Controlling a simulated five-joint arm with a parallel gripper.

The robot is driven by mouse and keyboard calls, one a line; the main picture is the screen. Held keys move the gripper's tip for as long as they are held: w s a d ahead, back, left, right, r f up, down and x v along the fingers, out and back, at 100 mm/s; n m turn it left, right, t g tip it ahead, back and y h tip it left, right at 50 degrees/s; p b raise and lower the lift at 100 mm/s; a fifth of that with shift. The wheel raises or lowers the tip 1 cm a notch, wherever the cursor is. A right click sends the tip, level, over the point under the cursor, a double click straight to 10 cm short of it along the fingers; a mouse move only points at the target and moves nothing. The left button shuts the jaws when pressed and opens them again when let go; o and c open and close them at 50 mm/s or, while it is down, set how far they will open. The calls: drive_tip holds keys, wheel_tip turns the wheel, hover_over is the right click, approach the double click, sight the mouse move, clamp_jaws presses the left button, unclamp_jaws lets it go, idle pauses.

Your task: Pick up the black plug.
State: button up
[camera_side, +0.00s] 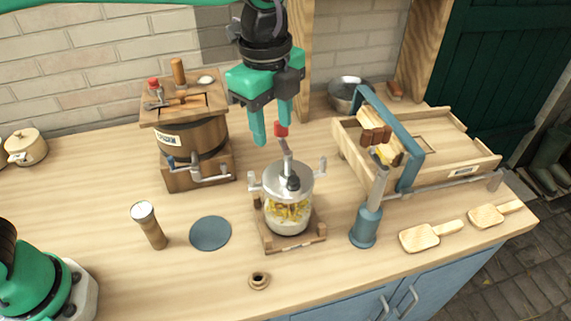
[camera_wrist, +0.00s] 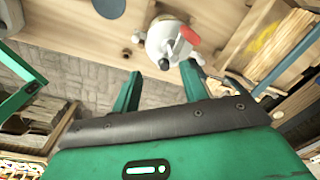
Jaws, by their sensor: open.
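The black plug (camera_side: 293,183) sits upright on the metal lid of a glass churn jar (camera_side: 288,212) on a wooden base. In the wrist view the plug (camera_wrist: 164,64) shows as a dark knob at the lid's edge, between my fingertips in the picture. My gripper (camera_side: 271,131) is open and empty above the jar, its fingers pointing down. In the wrist view its fingertips (camera_wrist: 161,69) are spread on both sides of the plug, which is farther off. The jar's crank has a red grip (camera_side: 281,130) close to my right finger; I cannot tell whether they touch.
A wooden barrel churn (camera_side: 190,135) stands left of the jar. A blue-handled wooden trough (camera_side: 455,135) and a blue-grey stand (camera_side: 366,225) are at the right.

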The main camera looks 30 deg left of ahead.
sight(293, 178)
drive_tip(key=d, duration=0.1)
drive_tip(key=d+f+m, duration=0.1)
drive_tip(key=d+m, duration=0.1)
drive_tip(key=d, duration=0.1)
drive_tip(key=shift+f, duration=1.65)
drive_tip(key=shift+f, duration=0.1)
drive_tip(key=shift+s+f, duration=0.1)
drive_tip(key=shift+f, duration=2.4)
clamp_jaws()
